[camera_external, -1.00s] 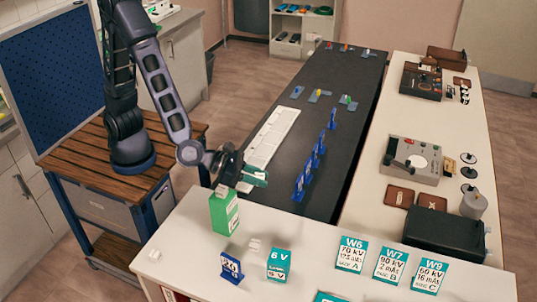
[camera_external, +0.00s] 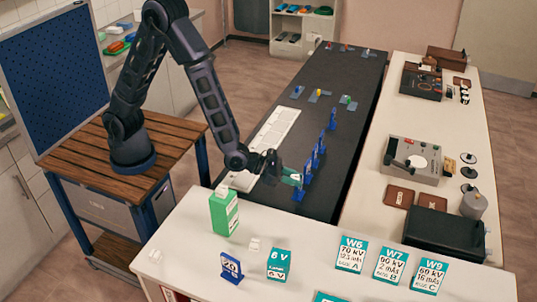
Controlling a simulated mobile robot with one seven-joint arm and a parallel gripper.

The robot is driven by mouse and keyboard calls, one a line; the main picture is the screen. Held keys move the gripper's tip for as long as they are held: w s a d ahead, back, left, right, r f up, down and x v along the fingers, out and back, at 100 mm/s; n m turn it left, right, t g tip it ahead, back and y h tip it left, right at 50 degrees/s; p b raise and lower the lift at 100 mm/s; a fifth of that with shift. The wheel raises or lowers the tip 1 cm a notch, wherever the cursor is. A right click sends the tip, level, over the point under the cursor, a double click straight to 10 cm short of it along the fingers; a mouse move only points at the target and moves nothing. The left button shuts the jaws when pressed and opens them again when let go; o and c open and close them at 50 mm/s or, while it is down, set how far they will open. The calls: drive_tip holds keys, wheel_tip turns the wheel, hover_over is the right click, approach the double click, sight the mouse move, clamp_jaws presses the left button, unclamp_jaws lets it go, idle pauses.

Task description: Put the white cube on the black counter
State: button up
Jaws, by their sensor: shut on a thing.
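My gripper (camera_external: 293,179), with teal fingers, is over the near end of the black counter (camera_external: 232,182), close to the row of blue stands. It is shut on a small pale thing at its fingertips, which I take to be the white cube; the fingers hide most of it. I cannot tell the gap between it and the black counter top. Other small white blocks sit on the white front counter, one (camera_external: 254,244) beside the teal 6 V box and one (camera_external: 155,256) at the left end.
Blue upright stands (camera_external: 319,157) line the black counter just beside my gripper. A long white panel (camera_external: 265,145) lies on its left side. A green carton (camera_external: 224,212) stands on the front counter.

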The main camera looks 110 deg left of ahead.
drive_tip(key=a+f+n+g+y, duration=0.1)
drive_tip(key=a+n+g+y, duration=0.1)
drive_tip(key=n+g+y, duration=0.1)
drive_tip(key=a+f+n+g+y, duration=0.1)
drive_tip(key=a+n+g+y, duration=0.2)
drive_tip(key=n+g, duration=0.3)
drive_tip(key=a+n+g+y, duration=0.3)
drive_tip(key=n+g, duration=0.1)
drive_tip(key=n, duration=0.2)
drive_tip(key=shift+s+f+g, duration=0.3)
drive_tip(key=shift+f+g, duration=0.1)
drive_tip(key=n+g, duration=0.2)
drive_tip(key=f+n+g, duration=0.1)
drive_tip(key=n+g, duration=0.1)
drive_tip(key=shift+s+d+h, duration=0.25)
drive_tip(key=shift+s+h, duration=0.05)
drive_tip(key=shift+s, duration=0.1)
drive_tip(key=s+d+f+n+g+h, duration=0.1)
drive_tip(key=d+f+n+g+h, duration=0.1)
drive_tip(key=d+n+g+h, duration=0.6)
drive_tip(key=n+h, duration=0.4)
drive_tip(key=n, duration=0.1)
drive_tip(key=shift+s+n+g+h, duration=0.2)
drive_tip(key=shift+n+g+h, duration=0.1)
drive_tip(key=shift+n+h, duration=0.1)
